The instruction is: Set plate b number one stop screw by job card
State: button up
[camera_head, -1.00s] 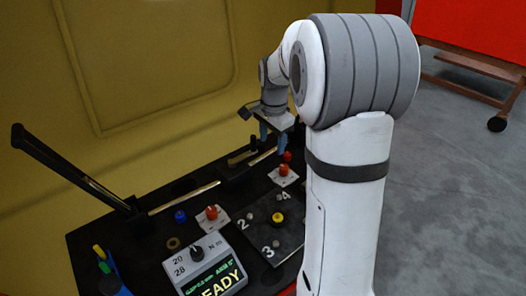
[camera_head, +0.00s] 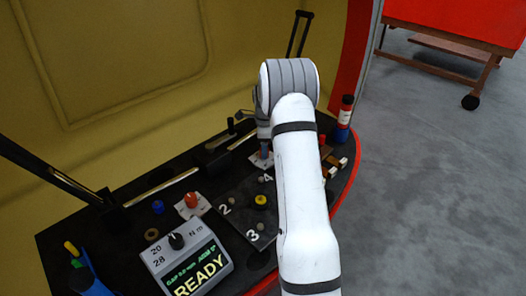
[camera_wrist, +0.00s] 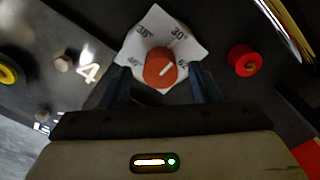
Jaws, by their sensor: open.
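My gripper (camera_wrist: 160,72) is open in the wrist view, its two blue fingers on either side of an orange-red knob (camera_wrist: 160,68). The knob sits on a white card with numbers around it, and its white mark points up and right. I cannot tell whether the fingers touch it. A dark plate (camera_head: 236,222) with numbers 2, 3 and 4, small screws and a yellow knob (camera_head: 260,202) lies left of my arm. A screw (camera_wrist: 62,63) beside the 4 shows in the wrist view. I see no number 1 and no plate letter.
A second red knob (camera_head: 192,200) stands on a white card. A control box (camera_head: 187,258) reads READY. A red knob (camera_wrist: 242,60) is right of my gripper. Metal bars lie at the back.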

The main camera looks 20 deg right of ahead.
jog(key=shift+f, duration=0.85)
jog(key=shift+c, duration=0.5)
